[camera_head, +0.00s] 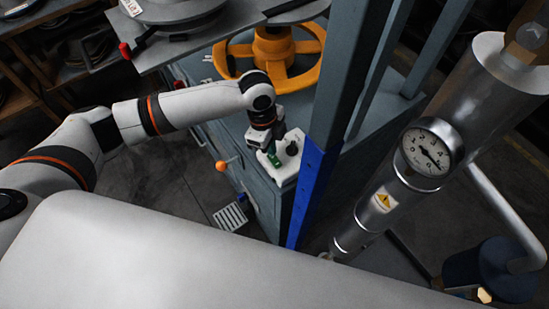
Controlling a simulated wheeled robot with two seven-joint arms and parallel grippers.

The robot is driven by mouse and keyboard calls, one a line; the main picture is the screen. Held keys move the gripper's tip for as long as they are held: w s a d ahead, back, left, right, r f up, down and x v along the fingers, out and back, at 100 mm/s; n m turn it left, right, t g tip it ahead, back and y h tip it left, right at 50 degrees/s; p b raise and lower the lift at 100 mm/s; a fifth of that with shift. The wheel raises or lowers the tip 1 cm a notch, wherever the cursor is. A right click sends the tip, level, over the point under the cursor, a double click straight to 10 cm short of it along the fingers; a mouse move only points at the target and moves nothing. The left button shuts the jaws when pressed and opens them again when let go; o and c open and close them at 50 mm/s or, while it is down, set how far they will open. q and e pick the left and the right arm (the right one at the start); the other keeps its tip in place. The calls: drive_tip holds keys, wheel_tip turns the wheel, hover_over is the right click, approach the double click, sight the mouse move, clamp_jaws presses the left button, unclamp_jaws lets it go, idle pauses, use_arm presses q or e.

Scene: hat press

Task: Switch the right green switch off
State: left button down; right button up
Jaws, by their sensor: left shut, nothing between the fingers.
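A white control box (286,174) sits on the grey-blue press housing, near the middle of the view. It carries a green switch (274,159) and a dark round knob (292,149) to the right of it. My left gripper (268,149) points down at the box, with its fingertips at or just above the green switch. It is shut and holds nothing. The gripper hides part of the box, so I cannot tell whether the fingertips touch the switch, which way the switch is set, or whether another green switch is beside it. My right gripper is out of view.
An orange handwheel (300,60) lies behind the box. A blue post (312,195) rises just right of it. A steel pipe with a pressure gauge (428,150) stands further right. An orange-balled lever (221,166) sticks out at the left. A metal plate (190,47) overhangs at the back.

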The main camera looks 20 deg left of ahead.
sight(271, 156)
use_arm(q)
drive_tip(key=shift+f+b, duration=0.35)
drive_tip(key=shift+f, duration=0.55)
idle(0.3)
wheel_tip(271, 156, up, 7)
drive_tip(key=p, duration=0.8)
drive_tip(key=shift+r, duration=0.1)
idle(0.5)
